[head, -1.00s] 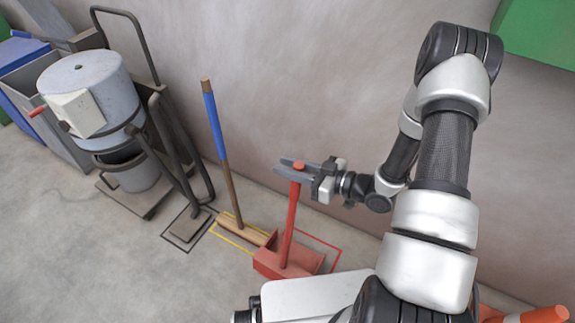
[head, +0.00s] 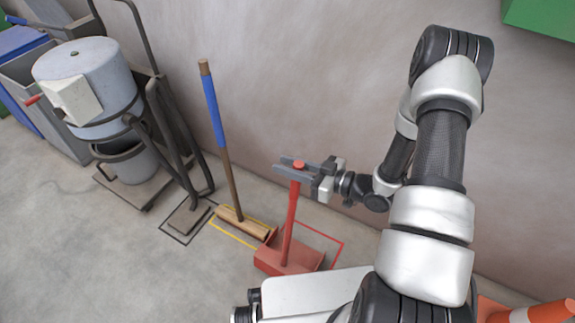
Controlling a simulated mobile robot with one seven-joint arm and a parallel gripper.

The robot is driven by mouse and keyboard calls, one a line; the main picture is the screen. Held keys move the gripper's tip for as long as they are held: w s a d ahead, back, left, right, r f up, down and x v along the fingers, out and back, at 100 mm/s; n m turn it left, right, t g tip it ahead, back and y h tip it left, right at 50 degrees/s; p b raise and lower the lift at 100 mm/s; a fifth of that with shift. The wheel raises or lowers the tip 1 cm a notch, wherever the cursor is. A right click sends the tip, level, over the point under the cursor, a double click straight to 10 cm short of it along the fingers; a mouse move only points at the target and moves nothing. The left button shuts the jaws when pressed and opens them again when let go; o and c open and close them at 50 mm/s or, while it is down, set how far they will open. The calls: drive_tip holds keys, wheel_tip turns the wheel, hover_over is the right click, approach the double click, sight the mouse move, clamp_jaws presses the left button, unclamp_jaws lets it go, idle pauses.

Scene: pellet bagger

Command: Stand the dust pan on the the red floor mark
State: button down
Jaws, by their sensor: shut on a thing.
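The red dust pan (head: 290,262) is upright, its long handle rising to my gripper (head: 292,169). My gripper is shut on the handle just below its top knob. The pan's tray is at or close to the floor; I cannot tell whether it touches. The red floor mark (head: 329,242) is a rectangular outline by the wall. The tray covers the view of its near left part, and the outline's right and far sides show beyond the tray.
A broom with a blue-topped handle (head: 213,110) stands in a yellow floor outline (head: 232,236), close left of the pan. A grey drum vacuum (head: 88,80) on a cart is further left. An orange cone (head: 545,312) lies at the lower right. The wall is close behind.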

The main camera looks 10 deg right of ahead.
drive_tip(key=shift+s+d+f+b, duration=0.15)
drive_tip(key=shift+f+b, duration=0.3)
drive_tip(key=shift+f, duration=0.35)
drive_tip(key=shift+w+d+f+b, duration=0.15)
drive_tip(key=shift+f+b, duration=0.25)
drive_tip(key=shift+f, duration=0.4)
drive_tip(key=shift+s, duration=0.1)
drive_tip(key=c, duration=1.6)
unclamp_jaws()
drive_tip(key=shift+o, duration=1)
drive_tip(key=shift+a+r, duration=0.1)
drive_tip(key=shift+r, duration=0.05)
drive_tip(key=o, duration=1.4)
drive_tip(key=shift+r, duration=0.1)
drive_tip(key=f+v, duration=0.2)
drive_tip(key=v, duration=1.3)
drive_tip(key=shift+s+d+p, duration=0.3)
drive_tip(key=shift+d+p, duration=0.1)
drive_tip(key=shift+p, duration=0.05)
